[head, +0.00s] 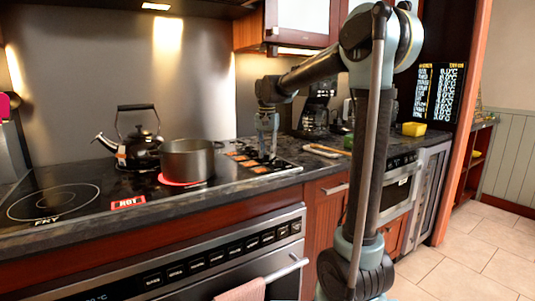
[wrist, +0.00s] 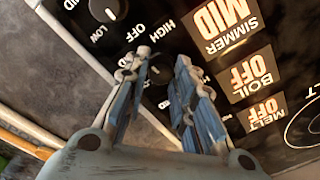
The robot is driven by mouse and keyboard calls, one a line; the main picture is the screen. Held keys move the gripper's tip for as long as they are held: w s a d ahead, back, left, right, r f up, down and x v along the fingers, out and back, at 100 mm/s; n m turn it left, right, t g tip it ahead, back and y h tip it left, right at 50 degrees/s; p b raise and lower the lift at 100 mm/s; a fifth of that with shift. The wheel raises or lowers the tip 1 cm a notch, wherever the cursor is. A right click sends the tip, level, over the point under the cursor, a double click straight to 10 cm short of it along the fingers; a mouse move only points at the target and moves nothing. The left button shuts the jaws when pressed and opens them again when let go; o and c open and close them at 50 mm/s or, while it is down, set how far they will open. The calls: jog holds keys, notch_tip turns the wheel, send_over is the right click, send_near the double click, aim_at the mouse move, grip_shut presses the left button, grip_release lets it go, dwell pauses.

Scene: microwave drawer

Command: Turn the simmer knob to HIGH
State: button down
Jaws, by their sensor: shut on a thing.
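In the wrist view my gripper (wrist: 163,57) has its two fingers on either side of a small dark stove knob (wrist: 158,72) and is shut on it. The fingers hide most of this knob, so I cannot tell its pointer direction or surely whether it is the simmer knob. HIGH and OFF labels are printed close by. The simmer display (wrist: 235,22) reads MID; the boil display (wrist: 252,75) and melt display (wrist: 264,112) read OFF. In the head view my gripper (head: 267,155) points down at the control panel at the right end of the cooktop.
Another knob (wrist: 107,10) is at the wrist view's top left. A dark pot (head: 187,161) on a red-glowing burner and a kettle (head: 138,140) stand left of my gripper. A coffee maker (head: 317,110) and a yellow item (head: 414,129) are on the counter to the right.

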jog(key=m, duration=1)
jog(key=shift+w+m, duration=0.1)
jog(key=shift+m, duration=0.3)
jog(key=shift+a, duration=0.1)
jog(key=c, duration=1.3)
grip_release()
jog(key=shift+c, duration=0.2)
